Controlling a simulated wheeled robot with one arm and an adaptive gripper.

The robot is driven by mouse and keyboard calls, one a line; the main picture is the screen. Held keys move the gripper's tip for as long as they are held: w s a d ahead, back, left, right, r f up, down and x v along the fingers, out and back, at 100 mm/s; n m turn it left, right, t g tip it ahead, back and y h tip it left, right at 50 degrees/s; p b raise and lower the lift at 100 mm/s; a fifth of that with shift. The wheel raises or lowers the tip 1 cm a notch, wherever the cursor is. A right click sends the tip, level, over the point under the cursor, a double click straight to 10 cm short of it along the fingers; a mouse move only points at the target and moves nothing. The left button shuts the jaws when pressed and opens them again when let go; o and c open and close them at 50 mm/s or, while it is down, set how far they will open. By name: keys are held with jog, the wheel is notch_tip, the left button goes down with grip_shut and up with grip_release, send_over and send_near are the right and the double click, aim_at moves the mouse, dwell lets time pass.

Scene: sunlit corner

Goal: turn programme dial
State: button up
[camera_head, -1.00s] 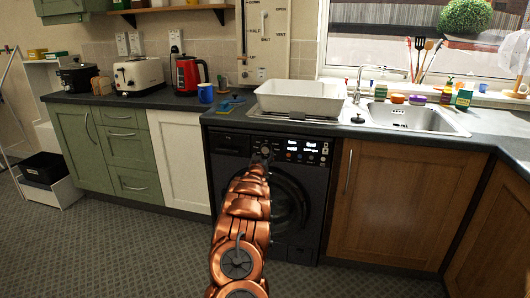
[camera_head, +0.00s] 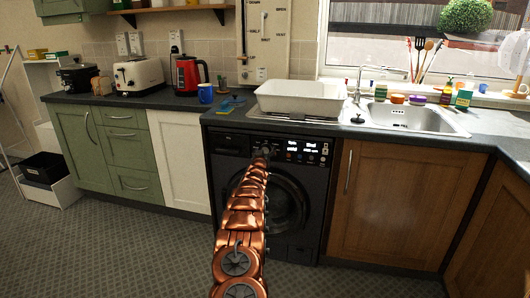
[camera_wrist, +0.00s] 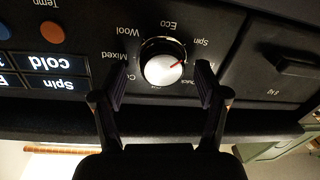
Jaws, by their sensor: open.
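The programme dial (camera_wrist: 163,63) is a round knob with a pale face and a red pointer mark, on the dark panel of the washing machine (camera_head: 217,185). The wrist view is upside down; in it the red mark points right and slightly up, towards the side with the "Spin" label. My gripper (camera_wrist: 160,80) is open, with one dark finger on each side of the dial. Gaps show between the fingertips and the knob. In the head view my arm reaches up to the panel and its end hides the dial.
A lit display (camera_wrist: 45,67) reading "cold" and "Spin" and an orange button (camera_wrist: 52,32) lie left of the dial in the wrist view. A drawer handle (camera_wrist: 297,67) is at the right. The worktop overhangs above; a white basin (camera_head: 300,98) stands on it.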

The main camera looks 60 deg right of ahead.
jog(key=shift+w+d, duration=0.1)
jog(key=shift+w, duration=0.05)
jog(key=shift+c, duration=0.2)
jog(key=c, duration=1.1)
